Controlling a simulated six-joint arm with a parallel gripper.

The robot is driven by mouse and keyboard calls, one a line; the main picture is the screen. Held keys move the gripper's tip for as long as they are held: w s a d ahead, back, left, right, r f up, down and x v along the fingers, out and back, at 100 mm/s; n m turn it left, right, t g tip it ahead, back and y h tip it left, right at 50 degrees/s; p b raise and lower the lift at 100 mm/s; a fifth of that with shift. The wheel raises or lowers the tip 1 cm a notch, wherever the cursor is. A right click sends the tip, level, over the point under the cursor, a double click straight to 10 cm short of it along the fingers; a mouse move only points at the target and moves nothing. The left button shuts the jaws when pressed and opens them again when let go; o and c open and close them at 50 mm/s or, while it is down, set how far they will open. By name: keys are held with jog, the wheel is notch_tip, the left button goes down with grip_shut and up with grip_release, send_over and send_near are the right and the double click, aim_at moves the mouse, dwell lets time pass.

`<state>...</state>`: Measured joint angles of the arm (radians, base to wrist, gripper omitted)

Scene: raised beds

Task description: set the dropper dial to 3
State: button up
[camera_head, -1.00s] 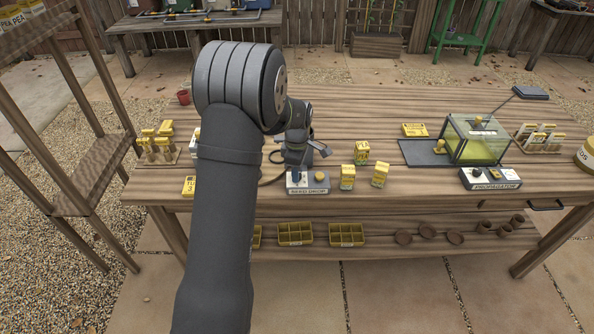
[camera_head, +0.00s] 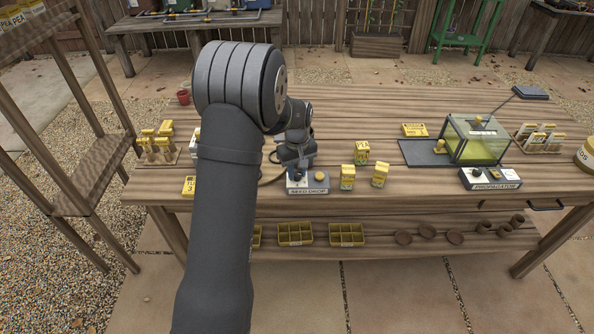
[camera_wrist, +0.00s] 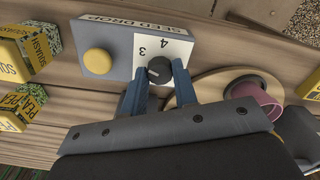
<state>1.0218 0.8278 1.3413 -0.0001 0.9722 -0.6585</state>
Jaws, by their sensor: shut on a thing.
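The seed dropper (camera_head: 308,187) is a grey box marked SEED DROP at the front of the wooden bench; it also shows in the wrist view (camera_wrist: 101,66). Its black dial (camera_wrist: 159,71) sits on a white plate with the printed figures 3 and 4 in sight. A round yellow button (camera_wrist: 97,61) is beside the dial plate. My gripper (camera_wrist: 160,82) is shut on the dial, one blue finger on each side. A small light mark shows on the dial, but I cannot tell which figure it points to. My arm hides part of the dropper in the head view.
Yellow seed packets (camera_head: 347,177) stand just right of the dropper. In the wrist view, a pink cup (camera_wrist: 256,100) stands close by my gripper. A propagator with a clear cover (camera_head: 476,140) stands further right on the bench. The back of the bench is mostly clear.

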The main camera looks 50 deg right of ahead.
aim_at(297, 174)
jog(key=shift+m, duration=0.9)
jog(key=o, duration=1)
notch_tip(297, 174, up, 17)
jog(key=shift+r, duration=0.2)
